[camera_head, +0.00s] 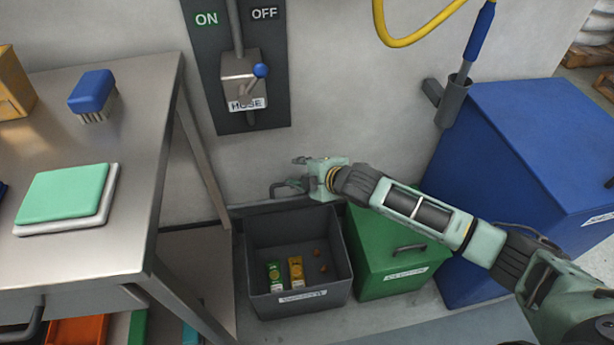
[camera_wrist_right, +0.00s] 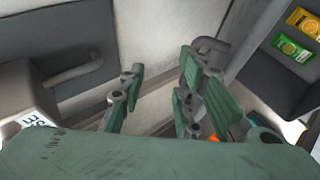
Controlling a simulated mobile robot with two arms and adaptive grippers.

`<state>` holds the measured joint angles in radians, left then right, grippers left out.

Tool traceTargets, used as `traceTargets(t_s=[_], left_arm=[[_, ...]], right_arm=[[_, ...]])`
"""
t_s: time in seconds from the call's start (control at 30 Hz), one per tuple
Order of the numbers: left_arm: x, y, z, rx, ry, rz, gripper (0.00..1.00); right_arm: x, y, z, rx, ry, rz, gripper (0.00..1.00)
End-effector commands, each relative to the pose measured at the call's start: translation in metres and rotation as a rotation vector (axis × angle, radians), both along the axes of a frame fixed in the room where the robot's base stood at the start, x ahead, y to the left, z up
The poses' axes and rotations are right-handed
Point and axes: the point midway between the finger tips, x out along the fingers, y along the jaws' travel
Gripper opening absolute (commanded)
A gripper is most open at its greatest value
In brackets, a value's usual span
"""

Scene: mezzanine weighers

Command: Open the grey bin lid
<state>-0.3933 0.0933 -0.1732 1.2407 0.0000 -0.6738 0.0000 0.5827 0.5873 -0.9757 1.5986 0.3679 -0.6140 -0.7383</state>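The grey bin (camera_head: 343,255) stands open on the floor in the head view, with packets and small round orange-brown items inside. Its grey lid (camera_head: 290,202) appears raised at the back, seen nearly edge-on. A dark handle (camera_head: 283,187) sticks out behind it, towards the wall; it also shows in the right wrist view (camera_wrist_right: 211,44). My right gripper (camera_head: 304,172) is beside and above this handle. In the right wrist view my right gripper (camera_wrist_right: 158,95) has its fingers apart with nothing between them. Whether a finger touches the handle is unclear. My left gripper is out of view.
A green bin (camera_head: 385,270) with its lid shut adjoins on the right, with a larger blue bin (camera_head: 500,150) beyond. A steel table (camera_head: 100,250) stands left, holding a brush (camera_head: 93,90). The hose switch (camera_head: 240,75) is on the wall above.

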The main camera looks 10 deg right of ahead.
Motion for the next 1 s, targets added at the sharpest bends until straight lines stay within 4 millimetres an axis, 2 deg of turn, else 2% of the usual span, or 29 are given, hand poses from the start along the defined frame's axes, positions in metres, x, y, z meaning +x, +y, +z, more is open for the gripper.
traceTargets(t_s=[0.03,0.1,0.3,1.0], left_arm=[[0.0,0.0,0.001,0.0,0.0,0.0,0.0],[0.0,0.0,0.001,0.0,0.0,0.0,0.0],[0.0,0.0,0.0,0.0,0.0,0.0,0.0],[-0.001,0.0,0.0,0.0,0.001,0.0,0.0]], right_arm=[[-0.01,-0.002,0.001,-0.002,0.009,0.005,0.29],[-0.018,-0.005,0.006,-0.001,0.013,0.004,0.29],[-0.031,-0.009,0.015,0.0,0.015,0.004,0.29],[-0.034,-0.009,0.014,0.001,0.021,0.003,0.29]])
